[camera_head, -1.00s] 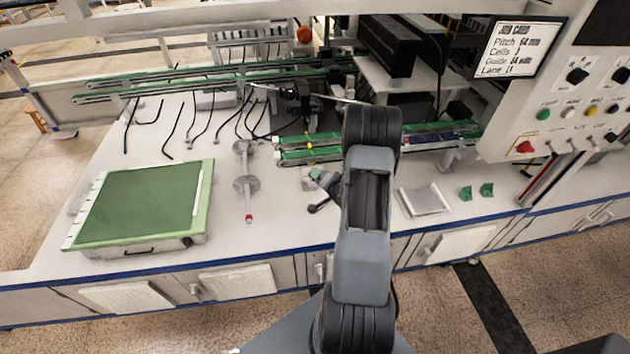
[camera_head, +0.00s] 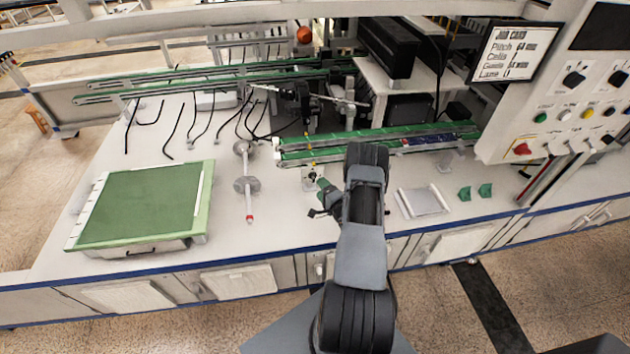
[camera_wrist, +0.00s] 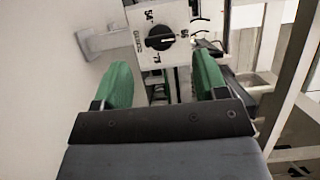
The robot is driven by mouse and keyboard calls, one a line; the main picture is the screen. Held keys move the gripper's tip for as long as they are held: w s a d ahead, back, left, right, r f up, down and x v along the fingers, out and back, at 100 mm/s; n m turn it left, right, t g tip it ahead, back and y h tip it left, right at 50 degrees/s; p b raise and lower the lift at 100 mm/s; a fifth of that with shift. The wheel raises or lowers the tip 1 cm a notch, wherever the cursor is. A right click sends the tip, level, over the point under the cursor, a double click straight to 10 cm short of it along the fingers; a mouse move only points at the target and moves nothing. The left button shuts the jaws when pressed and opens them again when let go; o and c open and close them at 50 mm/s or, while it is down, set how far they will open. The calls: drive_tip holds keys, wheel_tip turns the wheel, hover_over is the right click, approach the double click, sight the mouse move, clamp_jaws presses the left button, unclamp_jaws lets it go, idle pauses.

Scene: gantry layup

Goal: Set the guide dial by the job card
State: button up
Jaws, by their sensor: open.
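The guide dial (camera_wrist: 160,37) is a round black knob on a white plate in the wrist view, with a pale pointer mark towards the right. Numbers are printed around it; some look like 54 and 56, but they are blurred. My gripper (camera_wrist: 163,75) has two green fingers, apart and empty, below the knob in the picture and not closed on it. In the head view my gripper (camera_head: 325,197) is just in front of the small white dial plate (camera_head: 313,176). The job card (camera_head: 502,54) at upper right lists Pitch, Cells, Guide and Lane; its small values are hard to read.
A green conveyor rail (camera_head: 330,146) runs behind the dial. A control panel (camera_head: 575,100) with knobs and buttons stands at right. A green-topped board (camera_head: 145,205) lies at left; a grey tray (camera_head: 422,201) and green blocks (camera_head: 475,191) lie right of my arm.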

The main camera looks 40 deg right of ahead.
sight(314, 180)
drive_tip(key=shift+w+d, duration=0.15)
drive_tip(key=shift+w, duration=2.4)
drive_tip(key=shift+c, duration=0.4)
drive_tip(key=c, duration=0.8)
drive_tip(key=shift+c, duration=0.2)
